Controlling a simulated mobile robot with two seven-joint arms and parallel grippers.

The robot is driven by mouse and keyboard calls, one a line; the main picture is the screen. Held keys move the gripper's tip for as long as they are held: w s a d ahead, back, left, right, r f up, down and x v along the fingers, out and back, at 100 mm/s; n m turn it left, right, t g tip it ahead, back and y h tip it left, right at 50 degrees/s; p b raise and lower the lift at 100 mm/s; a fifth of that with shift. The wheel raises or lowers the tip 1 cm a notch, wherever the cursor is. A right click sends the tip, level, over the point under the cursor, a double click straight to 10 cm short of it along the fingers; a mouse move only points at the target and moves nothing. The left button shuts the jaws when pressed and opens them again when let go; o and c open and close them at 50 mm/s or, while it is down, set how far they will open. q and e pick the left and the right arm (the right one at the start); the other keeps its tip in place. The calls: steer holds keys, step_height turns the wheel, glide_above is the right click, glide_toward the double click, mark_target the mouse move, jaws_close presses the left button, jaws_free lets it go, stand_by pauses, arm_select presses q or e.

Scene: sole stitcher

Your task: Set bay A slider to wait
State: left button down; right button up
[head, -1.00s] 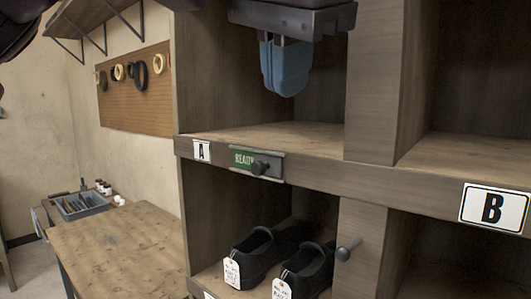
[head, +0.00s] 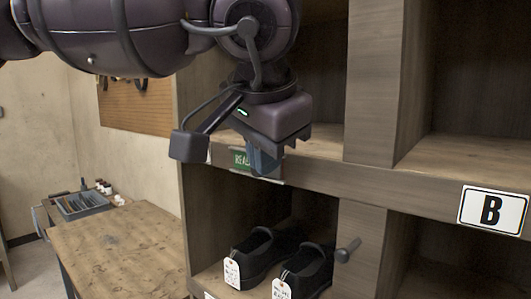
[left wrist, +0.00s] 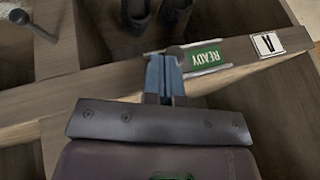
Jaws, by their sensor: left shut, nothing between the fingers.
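The bay A slider is a small plate on the shelf edge with a green READY sign (head: 239,158). The sign also shows upside down in the left wrist view (left wrist: 206,58), beside the bay's A label (left wrist: 267,44). My left gripper (head: 264,163) is shut and empty, its blue fingers pointing down in front of the slider's right part. In the left wrist view its fingertips (left wrist: 163,62) are just left of the READY sign. No wait sign shows. My right gripper is not in view.
Black tagged shoes (head: 258,262) stand in the compartment below. A peg (head: 347,250) sticks out of the post to their right. Bay B's label (head: 492,209) is further right.

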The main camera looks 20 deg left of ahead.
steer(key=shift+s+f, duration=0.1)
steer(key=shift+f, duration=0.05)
arm_select(q)
steer(key=shift+a, duration=0.1)
steer(key=a, duration=0.2)
steer(key=w+a+p, duration=0.1)
steer(key=a, duration=0.1)
steer(key=shift+w, duration=0.2)
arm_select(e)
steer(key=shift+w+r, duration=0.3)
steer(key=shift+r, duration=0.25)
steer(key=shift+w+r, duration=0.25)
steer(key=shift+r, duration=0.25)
arm_select(q)
steer(key=shift+w+a, duration=0.25)
steer(key=shift+a, duration=0.3)
steer(key=d+p+v, duration=0.1)
steer(key=d+v, duration=0.1)
steer(key=v, duration=1.1)
steer(key=shift+s+d+f, duration=0.3)
steer(key=shift+f, duration=0.1)
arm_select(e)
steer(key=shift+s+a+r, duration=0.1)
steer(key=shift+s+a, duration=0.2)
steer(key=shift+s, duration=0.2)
